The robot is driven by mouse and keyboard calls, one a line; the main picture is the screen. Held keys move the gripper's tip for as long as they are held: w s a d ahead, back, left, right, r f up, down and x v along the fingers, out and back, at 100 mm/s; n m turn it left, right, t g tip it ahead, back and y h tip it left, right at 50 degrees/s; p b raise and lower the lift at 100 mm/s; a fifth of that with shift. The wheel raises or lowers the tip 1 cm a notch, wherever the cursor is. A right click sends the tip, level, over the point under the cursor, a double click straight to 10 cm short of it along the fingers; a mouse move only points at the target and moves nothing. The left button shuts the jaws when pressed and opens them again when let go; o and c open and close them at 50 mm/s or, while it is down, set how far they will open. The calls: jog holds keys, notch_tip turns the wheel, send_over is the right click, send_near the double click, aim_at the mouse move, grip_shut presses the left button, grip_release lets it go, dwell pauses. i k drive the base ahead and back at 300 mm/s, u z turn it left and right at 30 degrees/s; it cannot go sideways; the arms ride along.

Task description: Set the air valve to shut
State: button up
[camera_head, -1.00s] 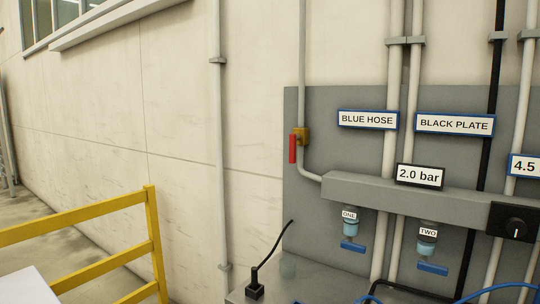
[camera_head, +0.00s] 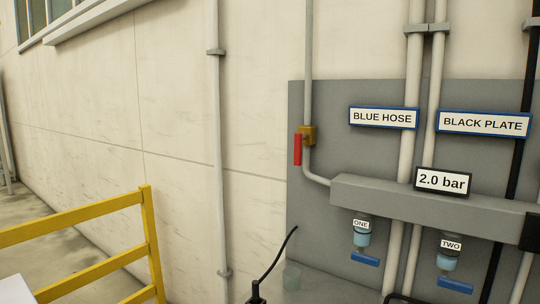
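The air valve shows in the head view as a brass body (camera_head: 308,135) on a grey vertical pipe (camera_head: 308,60), with a red lever handle (camera_head: 297,150). The red handle hangs upright, in line with the pipe, just left of it. Below the valve the pipe bends right into a grey manifold (camera_head: 400,198) on a grey panel. A display (camera_head: 443,181) on the manifold reads 2.0 bar. Two small units labelled ONE (camera_head: 361,224) and TWO (camera_head: 451,245) hang under the manifold, each with a blue handle. My gripper is not in view.
A yellow railing (camera_head: 90,214) stands at the lower left. Signs reading BLUE HOSE (camera_head: 383,118) and BLACK PLATE (camera_head: 484,123) are above the manifold. A black cable (camera_head: 276,258) rises at the bottom centre. The pale wall left of the panel carries one thin vertical pipe (camera_head: 215,130).

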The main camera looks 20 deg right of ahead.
aim_at(299, 137)
jog(key=u, duration=0.45)
jog(key=i, duration=1.15)
jog(key=u, duration=0.3)
